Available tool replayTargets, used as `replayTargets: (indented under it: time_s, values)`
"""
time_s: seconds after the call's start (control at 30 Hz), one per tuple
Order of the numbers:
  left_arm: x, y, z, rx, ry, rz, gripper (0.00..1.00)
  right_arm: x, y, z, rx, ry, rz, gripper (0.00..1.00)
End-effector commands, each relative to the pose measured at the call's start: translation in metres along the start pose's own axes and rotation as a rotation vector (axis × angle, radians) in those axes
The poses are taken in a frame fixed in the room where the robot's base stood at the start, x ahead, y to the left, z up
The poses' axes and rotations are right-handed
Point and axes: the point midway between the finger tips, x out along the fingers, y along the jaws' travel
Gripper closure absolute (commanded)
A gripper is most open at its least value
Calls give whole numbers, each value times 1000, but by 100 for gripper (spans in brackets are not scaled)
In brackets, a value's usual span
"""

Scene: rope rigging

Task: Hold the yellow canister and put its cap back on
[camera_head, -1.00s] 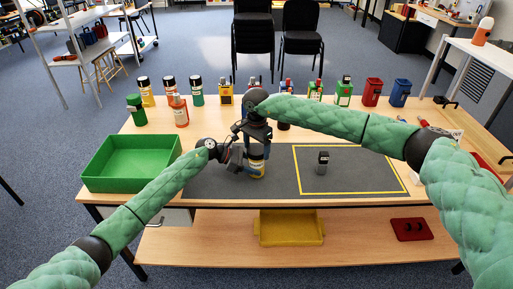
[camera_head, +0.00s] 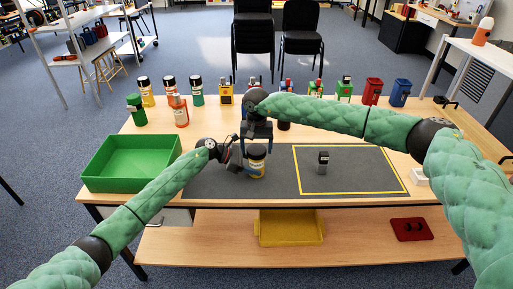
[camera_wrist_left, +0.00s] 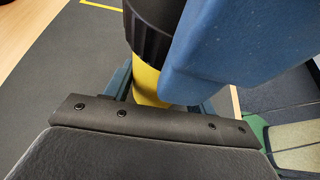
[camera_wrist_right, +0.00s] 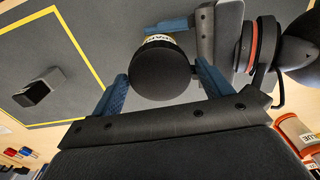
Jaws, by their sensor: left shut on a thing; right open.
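The yellow canister (camera_head: 257,170) stands upright on the grey mat near its middle. My left gripper (camera_head: 244,160) is shut on its side from the left; the left wrist view shows its yellow body (camera_wrist_left: 147,82) at the blue fingers. The black cap (camera_head: 257,150) sits on top of the canister, and in the left wrist view the cap (camera_wrist_left: 155,30) covers its upper end. My right gripper (camera_head: 257,137) is open just above the cap. In the right wrist view the round cap top (camera_wrist_right: 162,72) shows between the spread fingers. Whether it is fully tightened cannot be told.
A small dark block (camera_head: 323,160) stands inside the yellow outline on the mat (camera_head: 215,183). A green tray (camera_head: 110,185) is at the left. Several bottles and canisters line the back of the table, including an orange one (camera_head: 180,115). The outlined area is mostly clear.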

Motion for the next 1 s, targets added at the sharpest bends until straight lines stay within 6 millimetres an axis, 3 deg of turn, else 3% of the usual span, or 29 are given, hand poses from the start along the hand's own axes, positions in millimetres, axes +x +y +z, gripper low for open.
replayTargets:
  time_s: [0.2,0.4,0.63,1.0]
  values:
    - [0,0,0,0,0,0,72,0,0,0,-1,0,0,24]
    - [0,0,0,0,0,0,72,0,0,0,0,-1,0,58]
    - [0,0,0,0,0,0,72,0,0,0,40,-1,0,59]
    - [0,0,0,0,0,0,72,1,0,1,411,-2,1,59]
